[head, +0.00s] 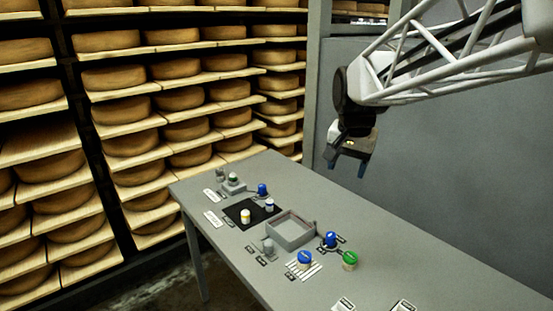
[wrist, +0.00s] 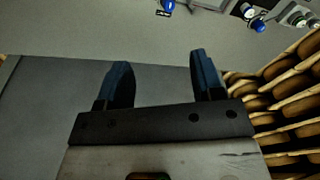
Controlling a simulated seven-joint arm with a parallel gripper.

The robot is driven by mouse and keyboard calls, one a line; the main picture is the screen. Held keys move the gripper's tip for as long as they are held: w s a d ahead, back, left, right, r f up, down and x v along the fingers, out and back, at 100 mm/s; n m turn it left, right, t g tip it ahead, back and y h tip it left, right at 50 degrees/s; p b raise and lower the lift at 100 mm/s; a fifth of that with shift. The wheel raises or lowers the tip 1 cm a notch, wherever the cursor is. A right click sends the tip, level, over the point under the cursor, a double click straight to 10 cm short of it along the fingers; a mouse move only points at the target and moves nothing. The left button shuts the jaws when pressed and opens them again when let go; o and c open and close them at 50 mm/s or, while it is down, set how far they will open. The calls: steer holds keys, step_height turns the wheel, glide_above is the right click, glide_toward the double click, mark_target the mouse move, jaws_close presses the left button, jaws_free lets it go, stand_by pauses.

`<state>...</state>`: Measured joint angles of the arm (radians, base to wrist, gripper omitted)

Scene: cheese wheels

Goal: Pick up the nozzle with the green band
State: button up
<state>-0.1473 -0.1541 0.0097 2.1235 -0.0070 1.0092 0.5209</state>
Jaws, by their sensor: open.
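A small piece with a green band (head: 233,178) stands on a grey block at the table's far left end; it looks like the green-banded nozzle, but it is too small to be sure. A plain grey piece (head: 220,174) stands beside it. A larger piece with a green top (head: 350,259) stands at the near right of the laid-out items. My gripper (head: 347,166) hangs high above the table's right side, well apart from all pieces. In the wrist view my gripper (wrist: 160,68) shows two dark blue fingers wide apart with nothing between them.
The grey table (head: 420,268) holds a black mat (head: 238,209) with white pieces, an open grey tray (head: 292,232), several blue-topped pieces (head: 305,258) and small labels. Shelves of cheese wheels (head: 185,130) stand behind the left end. The table's right part is mostly clear.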

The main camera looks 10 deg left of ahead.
steer(key=w+a+f+m, duration=0.1)
steer(key=w+a, duration=0.3)
steer(key=w, duration=0.3)
steer(key=w+a+m, duration=0.1)
steer(key=w+a, duration=0.3)
steer(key=w, duration=0.2)
steer(key=m+g, duration=0.2)
steer(key=m, duration=0.4)
glide_above(233, 174)
steer(key=f, duration=1.9)
steer(key=shift+s+d+f, duration=0.1)
steer(key=shift+d+f, duration=0.3)
steer(key=shift+w+a+f, duration=0.2)
steer(key=shift+a+f, duration=0.15)
steer(key=shift+a, duration=0.05)
steer(key=shift+f, duration=1.25)
steer(key=shift+f, duration=0.15)
